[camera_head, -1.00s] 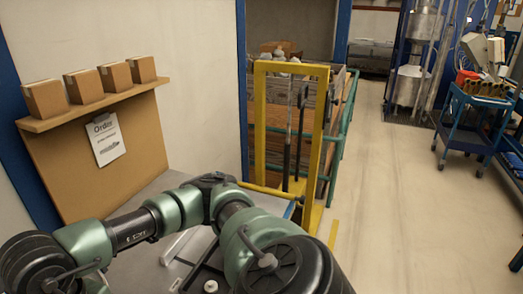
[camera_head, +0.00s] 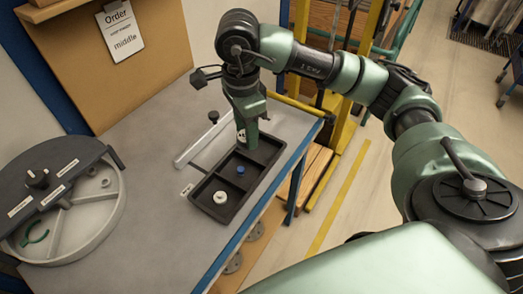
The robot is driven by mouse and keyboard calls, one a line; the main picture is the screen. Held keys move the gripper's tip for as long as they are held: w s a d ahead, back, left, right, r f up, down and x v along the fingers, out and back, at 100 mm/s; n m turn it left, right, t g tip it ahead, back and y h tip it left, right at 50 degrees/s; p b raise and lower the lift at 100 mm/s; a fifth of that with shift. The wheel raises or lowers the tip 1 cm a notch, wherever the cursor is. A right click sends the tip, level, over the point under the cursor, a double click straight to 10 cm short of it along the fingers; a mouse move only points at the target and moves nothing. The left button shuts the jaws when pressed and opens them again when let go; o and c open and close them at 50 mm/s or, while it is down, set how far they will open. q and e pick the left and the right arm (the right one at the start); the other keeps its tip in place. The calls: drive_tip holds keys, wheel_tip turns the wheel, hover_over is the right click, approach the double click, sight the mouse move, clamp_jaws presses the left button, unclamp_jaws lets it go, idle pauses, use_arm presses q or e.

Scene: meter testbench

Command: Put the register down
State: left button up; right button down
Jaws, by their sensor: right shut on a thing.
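My right gripper (camera_head: 246,138) comes down from above, over the far end of a black tray (camera_head: 209,209). It is shut on the register, which the fingers mostly hide; only a small pale spot shows at the fingertips. I cannot tell whether the register touches the tray. The tray has three compartments in a row. The near one holds a round white part (camera_head: 220,197), the middle one a small blue part (camera_head: 240,170). The far one is partly hidden by the gripper. My left gripper is not in view.
A round grey fixture (camera_head: 95,215) with a black cover (camera_head: 60,165) and green hook stands on the bench's left. A pale bar (camera_head: 200,143) and black knob (camera_head: 213,116) lie left of the gripper. A clipboard (camera_head: 121,28) reads "Order" and "middle". The grey bench top (camera_head: 150,140) has free room.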

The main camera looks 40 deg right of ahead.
drive_tip(key=w+d+r+m, duration=0.2)
drive_tip(key=w+d+m, duration=0.15)
drive_tip(key=m, duration=0.85)
drive_tip(key=w+d+r+m, duration=0.2)
drive_tip(key=w+d+m, duration=0.15)
drive_tip(key=m, duration=0.75)
drive_tip(key=shift+m, duration=0.3)
drive_tip(key=f, duration=1)
drive_tip(key=d+f, duration=0.1)
drive_tip(key=f, duration=0.4)
drive_tip(key=shift+s, duration=0.3)
wheel_tip(320, 180, down, 5)
drive_tip(key=shift+r+p, duration=0.1)
drive_tip(key=shift+p, duration=0.45)
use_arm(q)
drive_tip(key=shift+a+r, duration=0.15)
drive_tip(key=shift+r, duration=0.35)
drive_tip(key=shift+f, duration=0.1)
use_arm(e)
drive_tip(key=c, duration=0.8)
unclamp_jaws()
drive_tip(key=shift+c, duration=0.2)
